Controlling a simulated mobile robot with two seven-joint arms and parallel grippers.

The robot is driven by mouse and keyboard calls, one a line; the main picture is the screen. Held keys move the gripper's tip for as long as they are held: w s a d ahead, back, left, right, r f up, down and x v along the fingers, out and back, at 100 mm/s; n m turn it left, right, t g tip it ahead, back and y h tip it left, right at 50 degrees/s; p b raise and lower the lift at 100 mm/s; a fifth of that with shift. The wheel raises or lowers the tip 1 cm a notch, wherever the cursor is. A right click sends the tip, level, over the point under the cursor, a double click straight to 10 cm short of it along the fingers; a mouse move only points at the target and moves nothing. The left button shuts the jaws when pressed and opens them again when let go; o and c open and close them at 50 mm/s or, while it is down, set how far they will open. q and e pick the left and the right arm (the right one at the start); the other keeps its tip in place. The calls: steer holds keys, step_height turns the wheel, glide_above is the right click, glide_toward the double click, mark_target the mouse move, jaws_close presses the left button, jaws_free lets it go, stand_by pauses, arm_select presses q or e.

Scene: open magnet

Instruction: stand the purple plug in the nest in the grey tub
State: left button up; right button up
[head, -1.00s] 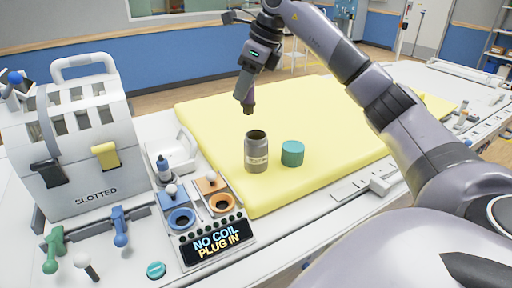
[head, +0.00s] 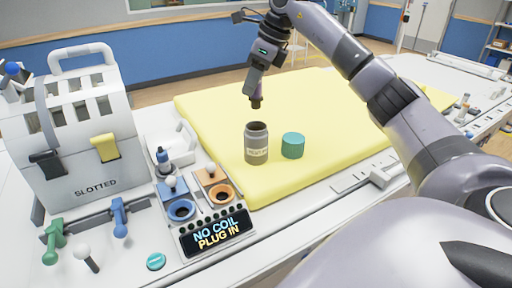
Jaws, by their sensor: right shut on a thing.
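My right gripper (head: 256,92) points down over the yellow mat and is shut on the purple plug (head: 257,100). The plug is dark and small, and most of it is hidden by the fingers. The grey tub (head: 257,150) stands upright and open on the mat, just below the plug, with a pale label on its front. The plug is above the tub's mouth and apart from it. The nest inside the tub cannot be made out. My left gripper is not in view.
At left stand a white slotted case (head: 85,160), a panel reading "NO COIL PLUG IN" (head: 217,236), blue and orange ring sockets, and coloured handles. The mat behind the tub is clear.

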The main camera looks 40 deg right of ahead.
mark_target(262, 99)
steer(key=shift+f+b, duration=1.7)
steer(key=shift+f, duration=2.05)
steer(key=shift+f+b, duration=0.35)
steer(key=shift+f, duration=0.45)
steer(key=shift+s+f, duration=0.15)
steer(key=shift+f, duration=0.2)
steer(key=shift+s+a+f+b, duration=0.1)
steer(key=shift+a+f+b, duration=0.05)
steer(key=shift+f+b, duration=0.25)
steer(key=shift+s+a+f, duration=0.1)
steer(key=shift+f, duration=0.4)
steer(key=o, duration=1)
steer(key=shift+o, duration=0.3)
steer(key=shift+r, duration=0.5)
steer(key=shift+o, duration=0.4)
steer(key=shift+t, duration=0.3)
steer(key=v, duration=0.5)
steer(key=w+v, duration=0.1)
steer(key=v, duration=0.2)
steer(key=shift+s+r, duration=0.1)
steer(key=shift+r, duration=0.35)
